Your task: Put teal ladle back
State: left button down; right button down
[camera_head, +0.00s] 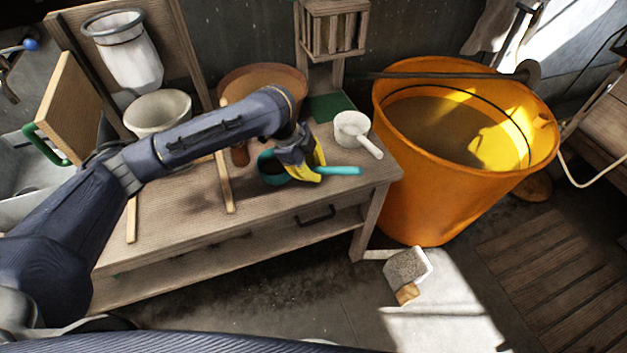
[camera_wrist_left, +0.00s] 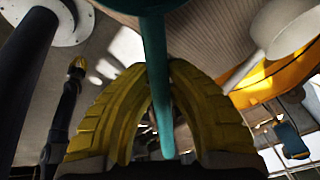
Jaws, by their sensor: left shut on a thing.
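The teal ladle is over the wooden bench top, its bowl (camera_head: 271,168) to the left and its handle (camera_head: 341,171) pointing right. My left gripper (camera_head: 312,169) has yellow fingers and is shut on the ladle's handle. In the left wrist view the teal handle (camera_wrist_left: 159,75) runs between the two yellow fingers (camera_wrist_left: 160,95). The forearm and fingers hide part of the ladle, and I cannot tell whether its bowl touches the bench. A dark arm with a small yellow tip, seemingly my right gripper (camera_wrist_left: 77,68), shows far off in the left wrist view.
A white ladle-like pot (camera_head: 352,128) stands close to the right on the bench (camera_head: 180,228). A brown tub (camera_head: 262,76) and a pale bowl (camera_head: 158,110) stand behind. A large orange vat (camera_head: 420,205) of liquid stands right of the bench. A scoop-like tool (camera_head: 406,268) lies on the floor.

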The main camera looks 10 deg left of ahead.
pick_arm(q)
jog(key=shift+f, duration=2.45)
jog(key=c, duration=1.4)
grip_release()
jog(key=shift+o, duration=0.2)
jog(key=shift+a+r, duration=0.1)
jog(key=shift+r, duration=0.2)
jog(key=s+a, duration=0.1)
jog(key=a, duration=0.3)
jog(key=s+a, duration=0.1)
jog(key=a, duration=0.2)
jog(key=s+a, duration=0.2)
jog(key=a, duration=0.2)
jog(key=shift+a+r, duration=0.3)
jog(key=shift+r, duration=0.05)
